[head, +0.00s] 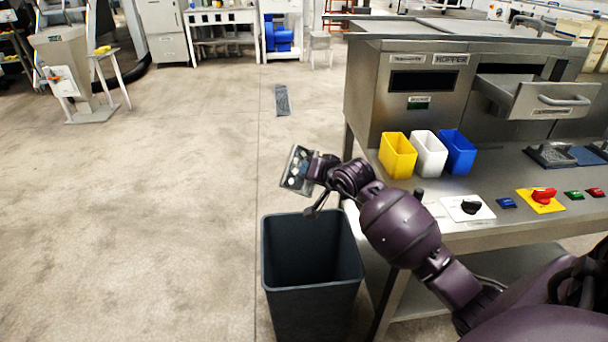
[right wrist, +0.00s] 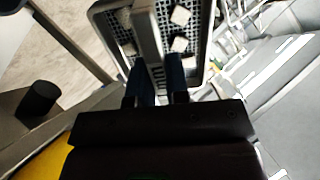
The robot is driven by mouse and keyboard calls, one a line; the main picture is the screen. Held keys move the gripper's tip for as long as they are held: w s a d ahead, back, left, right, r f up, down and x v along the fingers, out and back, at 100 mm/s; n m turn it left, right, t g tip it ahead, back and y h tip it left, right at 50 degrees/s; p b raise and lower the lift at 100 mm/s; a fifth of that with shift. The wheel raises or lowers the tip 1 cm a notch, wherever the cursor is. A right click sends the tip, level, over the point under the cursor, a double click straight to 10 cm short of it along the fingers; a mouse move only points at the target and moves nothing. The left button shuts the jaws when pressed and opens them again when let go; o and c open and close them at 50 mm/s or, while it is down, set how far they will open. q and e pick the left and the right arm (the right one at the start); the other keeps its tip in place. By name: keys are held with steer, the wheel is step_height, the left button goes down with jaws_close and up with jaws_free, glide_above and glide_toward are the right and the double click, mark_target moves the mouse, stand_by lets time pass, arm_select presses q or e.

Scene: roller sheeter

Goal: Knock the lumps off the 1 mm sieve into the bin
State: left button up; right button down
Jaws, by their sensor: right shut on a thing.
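The sieve (head: 296,170) is a small grey metal tray, held tilted above and behind the rim of the dark grey bin (head: 272,274). In the right wrist view the sieve (right wrist: 206,47) shows its dark mesh with several pale lumps (right wrist: 180,15) on it. My right gripper (head: 316,169) is shut on the sieve's handle (right wrist: 148,30), with a finger on either side in the right wrist view (right wrist: 160,85). The bin stands on the floor, open at the top; its bottom is dark. My left gripper is in neither view.
A steel bench (head: 520,215) with switches stands to the right of the bin. Yellow (head: 397,157), white (head: 428,155) and blue (head: 458,153) cups stand on its left end, near my right arm. The floor (head: 150,200) left of the bin is clear.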

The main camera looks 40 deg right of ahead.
steer(key=shift+s+f+t+b, duration=0.35)
steer(key=shift+f+t+b, duration=0.1)
steer(key=shift+f, duration=0.3)
arm_select(q)
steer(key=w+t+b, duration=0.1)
steer(key=b, duration=0.3)
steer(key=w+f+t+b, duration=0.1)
steer(key=b, duration=0.3)
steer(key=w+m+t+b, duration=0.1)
steer(key=b, duration=0.3)
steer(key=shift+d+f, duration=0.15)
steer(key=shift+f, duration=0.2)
arm_select(e)
steer(key=t, duration=0.3)
steer(key=s+t, duration=0.1)
steer(key=t, duration=0.1)
steer(key=f+t, duration=0.1)
steer(key=t, duration=0.2)
steer(key=shift+s+f+t, duration=0.1)
steer(key=shift+s+t, duration=0.25)
steer(key=shift+s, duration=0.05)
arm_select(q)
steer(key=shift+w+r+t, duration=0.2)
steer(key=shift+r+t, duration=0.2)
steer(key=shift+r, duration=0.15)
arm_select(e)
steer(key=shift+r, duration=0.65)
